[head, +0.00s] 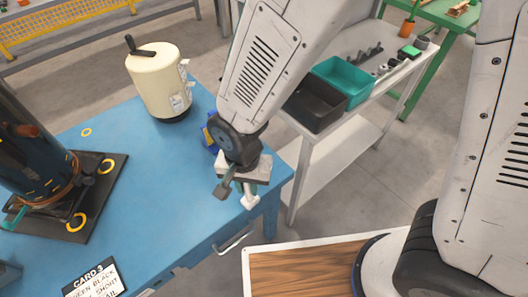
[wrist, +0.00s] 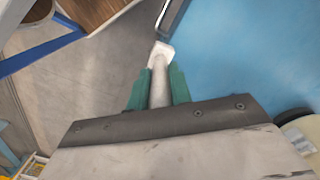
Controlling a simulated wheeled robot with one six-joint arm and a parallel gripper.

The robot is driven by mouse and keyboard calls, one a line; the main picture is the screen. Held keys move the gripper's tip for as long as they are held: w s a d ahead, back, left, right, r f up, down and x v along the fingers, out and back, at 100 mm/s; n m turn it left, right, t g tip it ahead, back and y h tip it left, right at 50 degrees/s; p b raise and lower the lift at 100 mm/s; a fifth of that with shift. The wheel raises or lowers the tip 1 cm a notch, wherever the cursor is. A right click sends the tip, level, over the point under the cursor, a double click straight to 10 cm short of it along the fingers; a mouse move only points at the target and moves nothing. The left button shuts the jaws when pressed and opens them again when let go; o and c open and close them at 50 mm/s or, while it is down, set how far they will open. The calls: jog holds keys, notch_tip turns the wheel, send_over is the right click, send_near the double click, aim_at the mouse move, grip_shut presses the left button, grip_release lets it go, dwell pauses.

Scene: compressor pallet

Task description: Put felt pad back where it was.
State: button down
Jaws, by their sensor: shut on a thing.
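My gripper (head: 247,192) is over the right front edge of the blue table, its green fingers pointing down. It is shut on a pale rod-like thing with a flat, squarish white end (head: 250,202). In the wrist view this pale thing (wrist: 160,60) sticks out between the two green fingers (wrist: 158,90). I cannot tell whether it is the felt pad. A dark pallet (head: 113,185) on the table's left has yellow rings on its corners and carries a dark cylinder (head: 35,150).
A cream tank (head: 158,80) with a dark handle stands at the back of the blue table (head: 160,190). A blue thing (head: 209,140) is partly hidden behind my gripper. A printed card (head: 95,282) is at the front. A white bench (head: 335,150) with black and teal bins stands right.

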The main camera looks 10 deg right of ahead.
jog(key=shift+a+r+m, duration=0.1)
jog(key=shift+a+m, duration=0.2)
jog(key=shift+a, duration=0.25)
jog(key=shift+w, duration=0.15)
jog(key=w+d+f, duration=0.1)
jog(key=w+d, duration=0.1)
jog(key=w, duration=0.2)
jog(key=w+d+f, duration=0.2)
jog(key=w+d, duration=0.1)
jog(key=w, duration=0.2)
jog(key=w+d+f, duration=0.2)
jog(key=w, duration=0.2)
jog(key=shift+w+d, duration=0.15)
jog(key=shift+w, duration=0.2)
jog(key=c, duration=1.3)
grip_release()
